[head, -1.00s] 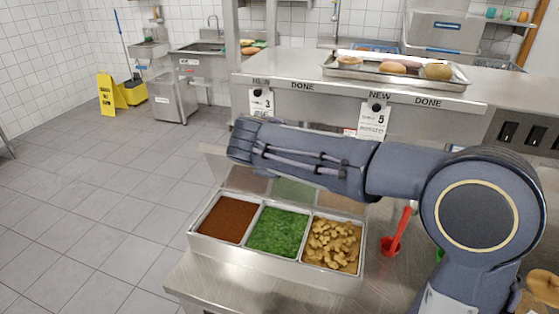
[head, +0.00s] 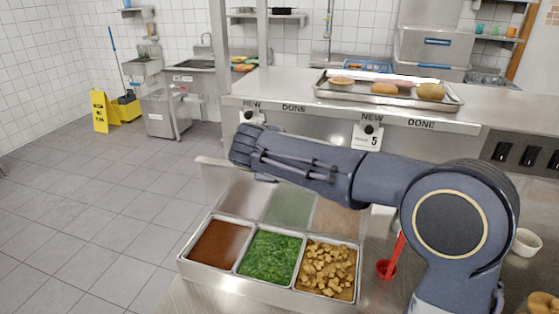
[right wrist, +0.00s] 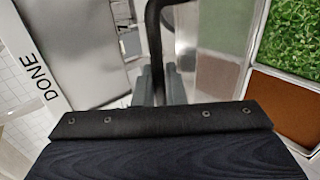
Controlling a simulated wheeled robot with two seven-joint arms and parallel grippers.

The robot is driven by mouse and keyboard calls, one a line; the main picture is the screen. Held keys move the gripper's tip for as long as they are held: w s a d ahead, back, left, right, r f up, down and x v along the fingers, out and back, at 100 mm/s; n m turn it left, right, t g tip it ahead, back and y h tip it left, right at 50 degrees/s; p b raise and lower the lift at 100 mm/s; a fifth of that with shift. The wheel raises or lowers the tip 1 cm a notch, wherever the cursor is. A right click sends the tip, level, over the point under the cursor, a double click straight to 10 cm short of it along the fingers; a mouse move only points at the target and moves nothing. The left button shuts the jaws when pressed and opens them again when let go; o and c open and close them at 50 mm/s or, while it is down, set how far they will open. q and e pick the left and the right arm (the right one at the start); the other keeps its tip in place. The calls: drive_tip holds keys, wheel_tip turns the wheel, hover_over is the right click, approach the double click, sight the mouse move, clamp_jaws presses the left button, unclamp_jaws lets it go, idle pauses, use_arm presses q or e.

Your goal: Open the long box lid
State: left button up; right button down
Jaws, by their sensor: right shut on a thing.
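The long metal box (head: 228,280) holds three compartments, with brown-red sauce, chopped greens and tan cubes. Its lid (head: 240,197) is raised at the back, standing steeply, and its shiny inner face mirrors the food. In the right wrist view, my right gripper (right wrist: 159,78) is shut on a black bar-like handle (right wrist: 155,28). The open box, with greens and sauce, shows at the right of that view (right wrist: 255,68). In the head view my right arm crosses above the box and the lid, and its fingertips are hidden. My left gripper is out of view.
A steel shelf (head: 300,112) with a tray of buns (head: 330,94) stands behind the box. A red scoop (head: 388,268) lies to the right of the box, and a white cup (head: 526,242) stands farther right.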

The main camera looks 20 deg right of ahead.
drive_tip(key=c, duration=1.6)
unclamp_jaws()
drive_tip(key=shift+c, duration=0.2)
drive_tip(key=b+v, duration=0.1)
drive_tip(key=v, duration=0.7)
drive_tip(key=s+d+f+m+g+y, duration=0.35)
drive_tip(key=s+d+f, duration=0.55)
drive_tip(key=s, duration=0.4)
drive_tip(key=s+a+f+m+y, duration=0.2)
drive_tip(key=s+f+m+y, duration=0.1)
drive_tip(key=s, duration=0.5)
drive_tip(key=s+a+f+m+y, duration=0.2)
drive_tip(key=s+f+m, duration=0.4)
drive_tip(key=s, duration=0.3)
drive_tip(key=shift+a+f+y, duration=0.3)
drive_tip(key=shift+f+y, duration=0.2)
drive_tip(key=shift+y, duration=0.15)
